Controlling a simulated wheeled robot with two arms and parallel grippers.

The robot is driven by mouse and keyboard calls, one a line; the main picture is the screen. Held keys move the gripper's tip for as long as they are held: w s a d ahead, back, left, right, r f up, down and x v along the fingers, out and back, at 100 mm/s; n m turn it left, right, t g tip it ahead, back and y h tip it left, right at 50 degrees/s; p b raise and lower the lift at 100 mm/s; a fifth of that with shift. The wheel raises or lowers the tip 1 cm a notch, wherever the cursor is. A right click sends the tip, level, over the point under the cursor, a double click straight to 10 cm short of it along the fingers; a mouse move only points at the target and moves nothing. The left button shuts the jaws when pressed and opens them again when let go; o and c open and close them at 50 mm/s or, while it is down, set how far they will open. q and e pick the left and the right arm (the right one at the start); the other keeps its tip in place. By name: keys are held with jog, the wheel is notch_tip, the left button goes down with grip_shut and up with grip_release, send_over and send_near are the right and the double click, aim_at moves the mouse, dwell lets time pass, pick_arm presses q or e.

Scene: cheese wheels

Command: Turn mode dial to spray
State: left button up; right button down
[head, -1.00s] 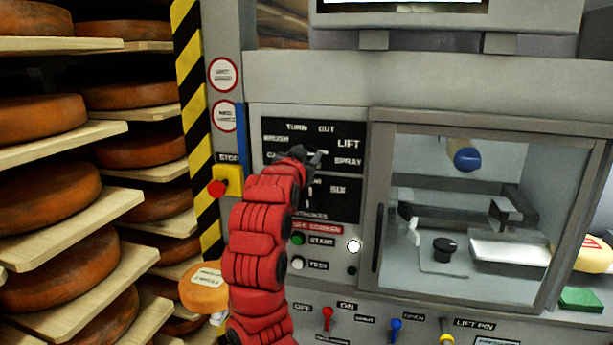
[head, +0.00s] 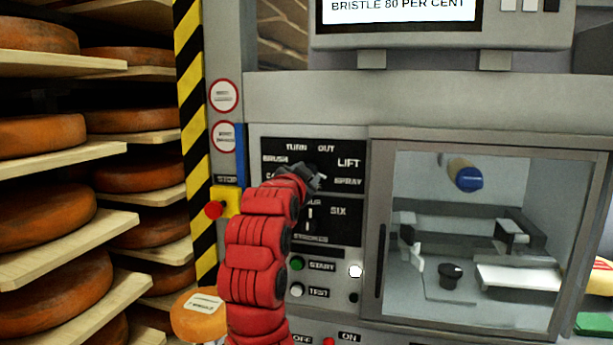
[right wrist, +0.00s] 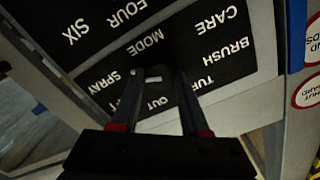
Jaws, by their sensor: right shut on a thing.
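The mode panel (head: 345,148) is black with white labels, among them BRUSH, TURN, OUT, LIFT and SPRAY. My right gripper (head: 316,179) is at the panel's middle, near the SPRAY label (head: 348,182), and covers the mode dial in the head view. In the right wrist view, the fingers (right wrist: 158,76) are shut on the dial, of which only a small greyish part (right wrist: 154,73) shows between the tips. The dial's pointer direction cannot be made out. The SPRAY label (right wrist: 122,80) lies just left of the fingers there. My left gripper is not in view.
A strokes dial (head: 310,217) is just below. The START (head: 297,263) and TEST (head: 297,290) buttons are lower down, and a red stop button (head: 214,209) is left of my arm. A glazed chamber (head: 470,235) is at right. Cheese shelves (head: 75,235) fill the left.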

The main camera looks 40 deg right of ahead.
jog(key=shift+f, duration=0.1)
jog(key=shift+c, duration=2.1)
grip_release()
jog(key=b+v, duration=0.2)
jog(key=v, duration=1.5)
jog(key=shift+s+b, duration=0.2)
jog(key=shift+b, duration=0.2)
jog(key=shift+w+a, duration=0.1)
